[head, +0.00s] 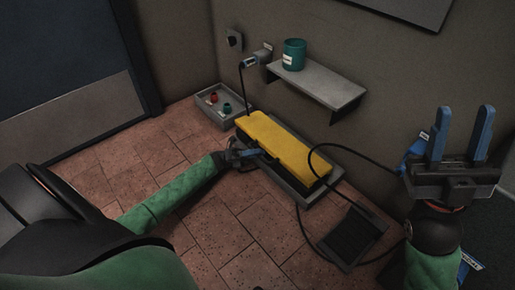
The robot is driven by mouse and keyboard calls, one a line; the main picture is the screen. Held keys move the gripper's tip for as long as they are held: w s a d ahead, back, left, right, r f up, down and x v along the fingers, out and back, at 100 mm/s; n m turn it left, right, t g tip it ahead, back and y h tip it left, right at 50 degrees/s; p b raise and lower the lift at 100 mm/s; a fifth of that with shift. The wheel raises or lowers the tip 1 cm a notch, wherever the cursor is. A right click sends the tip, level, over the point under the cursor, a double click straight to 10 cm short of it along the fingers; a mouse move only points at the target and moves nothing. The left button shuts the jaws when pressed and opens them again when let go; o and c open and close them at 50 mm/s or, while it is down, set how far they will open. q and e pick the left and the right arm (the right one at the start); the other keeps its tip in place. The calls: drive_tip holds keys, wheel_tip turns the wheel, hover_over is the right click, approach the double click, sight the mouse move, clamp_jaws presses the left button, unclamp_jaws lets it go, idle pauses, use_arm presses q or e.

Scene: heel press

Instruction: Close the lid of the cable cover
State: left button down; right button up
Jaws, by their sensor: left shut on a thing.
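The cable cover has a long yellow lid (283,142) over a grey tray-like base (318,194) on the floor by the wall. The lid lies lengthwise over the base, with a dark gap under its near side; I cannot tell whether it is fully down. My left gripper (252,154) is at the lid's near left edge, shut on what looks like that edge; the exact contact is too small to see. My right gripper (464,110) is open and empty, fingers up, well right of the cover.
A black cable (316,150) loops over the lid's right end and down to a dark floor plate (350,238). A grey bin (222,106) with small red and teal items stands behind. A wall shelf (318,80) with a teal cup (293,54) overhangs. Floor on the left is clear.

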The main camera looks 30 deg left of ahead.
use_arm(q)
drive_tip(key=shift+f, duration=0.35)
drive_tip(key=c, duration=1.4)
unclamp_jaws()
